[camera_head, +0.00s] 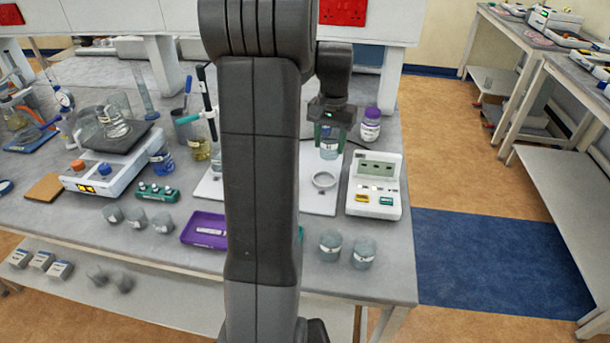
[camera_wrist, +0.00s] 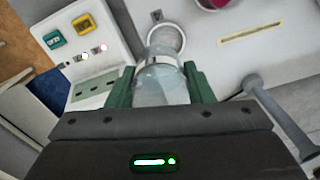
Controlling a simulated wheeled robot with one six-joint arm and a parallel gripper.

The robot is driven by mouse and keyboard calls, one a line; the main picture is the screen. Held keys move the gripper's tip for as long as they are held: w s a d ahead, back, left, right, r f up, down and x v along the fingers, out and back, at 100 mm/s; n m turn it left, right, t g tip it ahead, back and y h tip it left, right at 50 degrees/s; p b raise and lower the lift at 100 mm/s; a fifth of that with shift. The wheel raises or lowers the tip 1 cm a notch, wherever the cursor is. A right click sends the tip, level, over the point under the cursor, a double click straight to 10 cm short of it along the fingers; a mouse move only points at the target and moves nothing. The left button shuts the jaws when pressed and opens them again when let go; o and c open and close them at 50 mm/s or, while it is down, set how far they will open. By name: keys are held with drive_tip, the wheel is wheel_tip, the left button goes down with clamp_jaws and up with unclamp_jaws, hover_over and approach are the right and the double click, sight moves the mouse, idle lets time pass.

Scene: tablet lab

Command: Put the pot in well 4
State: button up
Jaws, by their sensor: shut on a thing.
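My gripper (camera_head: 329,137) has green fingers and is shut on a clear, bluish pot (camera_head: 329,150) with a pale band. The pot is held above the white board (camera_head: 318,205), behind a white ring-shaped well (camera_head: 323,181) in the head view. In the wrist view the pot (camera_wrist: 161,86) sits between the green fingers, and its far end overlaps the near edge of the ring (camera_wrist: 178,38). Whether they touch cannot be told. A small dark triangle (camera_wrist: 156,15) marks the board beside the ring. No well number is legible, and my arm hides part of the board.
A white instrument (camera_head: 375,184) stands right of the board. A purple-capped jar (camera_head: 370,125) is behind it. Two grey cups (camera_head: 331,246) (camera_head: 364,253) stand in front. A purple tray (camera_head: 203,230) lies left of my arm. In the wrist view, a grey rod (camera_wrist: 275,115) lies at right.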

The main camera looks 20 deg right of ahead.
sight(325, 155)
drive_tip(key=shift+w+a+f, duration=0.3)
drive_tip(key=shift+w+f, duration=0.2)
drive_tip(key=shift+w, duration=0.1)
wheel_tip(325, 155, down, 4)
drive_tip(key=shift+f+p, duration=0.2)
drive_tip(key=shift+p, duration=0.1)
drive_tip(key=shift+f, duration=2.25)
drive_tip(key=shift+f, duration=0.15)
drive_tip(key=o, duration=1)
wheel_tip(325, 155, up, 12)
drive_tip(key=shift+d+r, duration=0.1)
drive_tip(key=shift+r, duration=0.05)
